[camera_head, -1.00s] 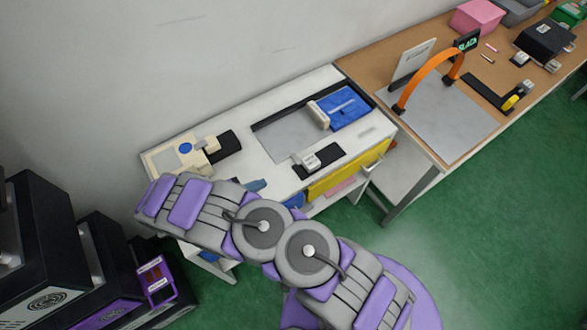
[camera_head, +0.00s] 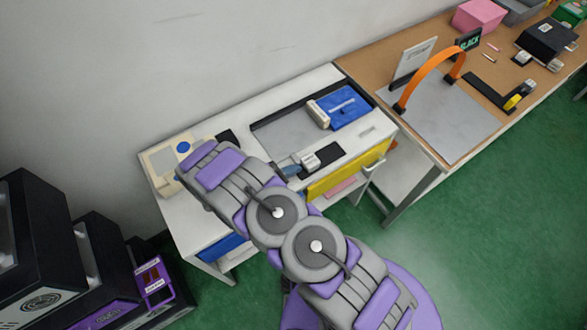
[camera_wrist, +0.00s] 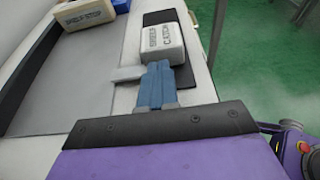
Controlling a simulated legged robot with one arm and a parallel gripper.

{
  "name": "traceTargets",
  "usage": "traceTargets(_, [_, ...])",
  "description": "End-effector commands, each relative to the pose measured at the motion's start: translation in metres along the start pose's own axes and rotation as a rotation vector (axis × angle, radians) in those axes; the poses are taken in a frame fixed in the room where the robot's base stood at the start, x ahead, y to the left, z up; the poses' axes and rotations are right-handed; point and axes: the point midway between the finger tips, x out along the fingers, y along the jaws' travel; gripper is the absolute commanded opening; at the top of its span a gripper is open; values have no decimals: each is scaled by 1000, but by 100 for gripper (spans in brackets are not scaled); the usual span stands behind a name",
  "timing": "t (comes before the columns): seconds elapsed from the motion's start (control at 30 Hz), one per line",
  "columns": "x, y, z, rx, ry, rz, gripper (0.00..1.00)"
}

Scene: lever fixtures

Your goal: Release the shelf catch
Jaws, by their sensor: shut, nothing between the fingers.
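The shelf catch is a white block (camera_head: 323,156) on a black plate (camera_head: 331,151) near the front edge of the white bench. In the wrist view its block (camera_wrist: 161,41) reads "SHELF CATCH", and a pale lever tab (camera_wrist: 127,74) sticks out to the left below it. My gripper (camera_wrist: 158,66) has blue fingers held together with nothing between them. The fingertips are at the near side of the block, just right of the tab; I cannot tell whether they touch. In the head view my gripper (camera_head: 294,166) is just left of the block, partly hidden by my arm.
A blue fixture (camera_head: 348,108) with a pale block stands behind, beside a grey recessed panel (camera_head: 285,133). A cream box (camera_head: 160,160) with a blue button is at the left. A yellow panel (camera_head: 350,170) is below the front edge. An orange arch (camera_head: 428,73) stands on the right table.

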Motion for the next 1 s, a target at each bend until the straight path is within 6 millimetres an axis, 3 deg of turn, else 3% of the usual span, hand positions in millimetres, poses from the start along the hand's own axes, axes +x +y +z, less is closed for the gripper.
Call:
traceTargets(0.53, [5, 2, 2, -2, -4, -1, 0])
traceTargets(1.0, [52, -1, 17, -1, -3, -3, 0])
